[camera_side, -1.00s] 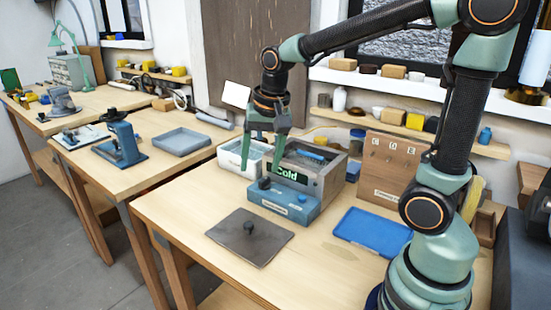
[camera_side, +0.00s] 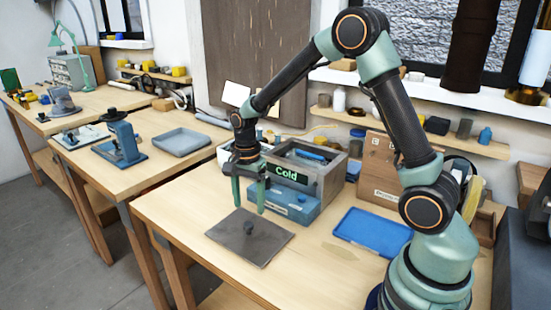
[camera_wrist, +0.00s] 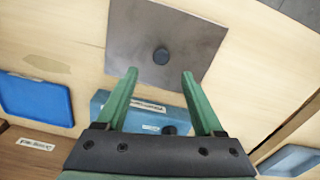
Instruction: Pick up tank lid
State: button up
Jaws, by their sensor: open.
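The tank lid (camera_side: 250,237) is a flat dark grey square plate with a small dark knob (camera_side: 249,228) at its middle. It lies flat on the wooden bench. In the wrist view the lid (camera_wrist: 190,38) is beyond my fingertips, with its knob (camera_wrist: 161,55) roughly in line with the gap between them. My gripper (camera_side: 250,209) has green fingers and is open and empty. It points down, above and behind the lid, near the front of the blue unit. In the wrist view my gripper (camera_wrist: 160,72) shows its two fingers well apart.
The blue unit (camera_side: 290,203) stands right behind the lid, before the grey tank (camera_side: 328,180) marked "Cold". A blue tray (camera_side: 373,232) lies to the right, and a wooden board with hooks (camera_side: 383,180) stands behind it. The bench around the lid's front is clear.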

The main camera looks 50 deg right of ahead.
aim_at(249, 223)
jog(key=shift+a+f, duration=0.15)
jog(key=shift+f, duration=1.3)
jog(key=shift+a+f, duration=0.1)
jog(key=shift+f, duration=1.35)
grip_shut()
